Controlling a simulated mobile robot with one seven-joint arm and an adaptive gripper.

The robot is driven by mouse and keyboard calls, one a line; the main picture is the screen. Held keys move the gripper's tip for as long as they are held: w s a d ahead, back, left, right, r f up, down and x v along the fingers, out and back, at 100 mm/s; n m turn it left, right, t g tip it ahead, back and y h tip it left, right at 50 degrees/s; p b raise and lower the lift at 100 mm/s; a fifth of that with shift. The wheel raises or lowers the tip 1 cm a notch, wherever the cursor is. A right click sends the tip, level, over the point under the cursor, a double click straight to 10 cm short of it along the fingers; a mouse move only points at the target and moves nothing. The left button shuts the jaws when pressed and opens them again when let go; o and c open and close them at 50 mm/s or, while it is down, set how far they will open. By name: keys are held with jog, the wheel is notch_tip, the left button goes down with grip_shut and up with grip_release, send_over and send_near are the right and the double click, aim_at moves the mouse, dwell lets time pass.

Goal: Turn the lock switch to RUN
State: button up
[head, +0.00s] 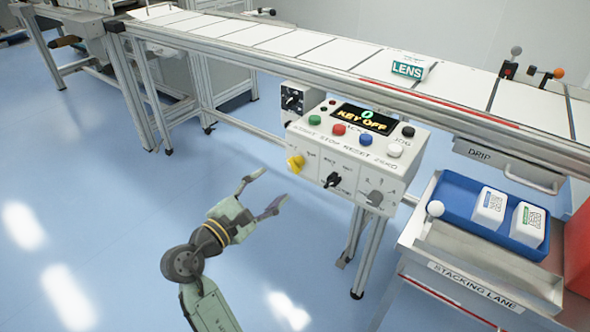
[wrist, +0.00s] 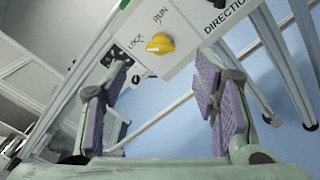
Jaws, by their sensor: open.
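The lock switch is a yellow knob (head: 296,164) at the lower left of the white control box (head: 345,160). In the wrist view the yellow knob (wrist: 160,43) sits on the panel between the labels LOCK and RUN. Which label it points to I cannot tell for sure. The box's display (head: 364,117) reads KEY OFF with a 0 above it. My gripper (head: 268,190) is open and empty, in front of and below the knob, apart from it. In the wrist view its purple-padded fingers (wrist: 165,90) stand either side of the view, with the knob beyond them.
A black rotary switch (head: 333,180) and a grey dial (head: 374,197) sit right of the knob. Coloured push buttons (head: 340,130) line the upper panel. A conveyor (head: 300,45) runs behind the box. A blue tray (head: 465,205) stands at right. The floor at left is clear.

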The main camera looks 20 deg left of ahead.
aim_at(293, 167)
jog(key=p+x, duration=0.1)
jog(key=x, duration=0.9)
jog(key=shift+w+d, duration=0.25)
jog(key=shift+c, duration=0.4)
jog(key=c, duration=1.1)
